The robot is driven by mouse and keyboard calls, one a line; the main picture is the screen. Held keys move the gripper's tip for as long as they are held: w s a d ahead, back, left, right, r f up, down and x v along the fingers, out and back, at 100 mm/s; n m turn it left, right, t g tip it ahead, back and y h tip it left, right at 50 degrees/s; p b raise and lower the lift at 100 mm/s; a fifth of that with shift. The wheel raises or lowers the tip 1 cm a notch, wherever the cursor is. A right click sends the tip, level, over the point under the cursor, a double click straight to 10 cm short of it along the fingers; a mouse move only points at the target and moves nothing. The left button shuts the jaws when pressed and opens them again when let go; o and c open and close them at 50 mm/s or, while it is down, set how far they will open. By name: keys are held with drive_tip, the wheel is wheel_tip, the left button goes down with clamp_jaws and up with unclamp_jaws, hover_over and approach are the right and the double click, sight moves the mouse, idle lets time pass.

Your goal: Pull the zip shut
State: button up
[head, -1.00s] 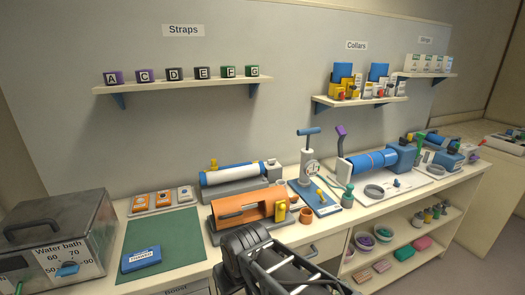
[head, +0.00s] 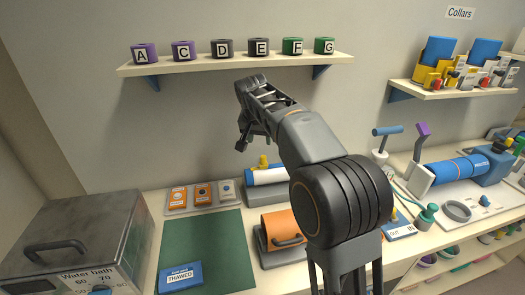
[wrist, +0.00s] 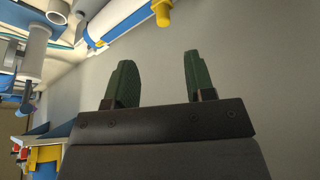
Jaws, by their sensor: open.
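I cannot make out a zip in either view. An orange half-round piece with a dark handle (head: 284,234) lies on the bench, partly behind my arm. A white and blue roll (head: 266,177) lies behind it, also partly covered. My gripper (head: 242,146) is raised above the bench in front of the wall, below the strap shelf. In the wrist view my gripper (wrist: 158,64) has its two green fingers apart with nothing between them. A white and blue roll (wrist: 112,22) and a yellow knob (wrist: 162,12) show beyond the fingertips.
A shelf (head: 238,64) with several lettered straps hangs above. A metal water bath (head: 82,235) stands at left. A green mat (head: 216,248) bears a blue "THAWED" pack (head: 181,275). A blue cylinder device (head: 456,171) stands at right. The air left of my gripper is clear.

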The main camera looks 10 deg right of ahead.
sight(263, 157)
drive_tip(key=x, duration=0.4)
drive_tip(key=p+x, duration=0.1)
drive_tip(key=x, duration=0.4)
drive_tip(key=w+x, duration=0.1)
drive_tip(key=x, duration=0.4)
drive_tip(key=shift+d+r, duration=0.1)
drive_tip(key=shift+r, duration=0.05)
drive_tip(key=shift+c, duration=0.3)
clamp_jaws()
